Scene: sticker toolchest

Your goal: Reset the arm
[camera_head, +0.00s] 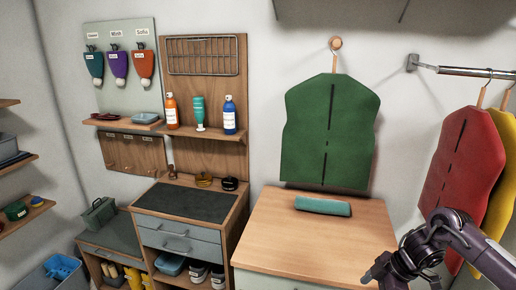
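One of my arms (440,245) comes in from the right edge, low in the head view. It is dark, and its lower end (385,275) hangs over the right front part of the wooden cabinet top. I cannot make out separate fingers, so whether that gripper is open or shut does not show. No object is visibly held in it. My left arm and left gripper are not in view.
A teal roll (323,206) lies on the wooden cabinet top (290,240). A green apron-like piece (330,130) hangs above it. Red (462,160) and yellow (502,180) ones hang from a rail (470,72) near my arm. A dark-topped drawer cabinet (190,203) stands left.

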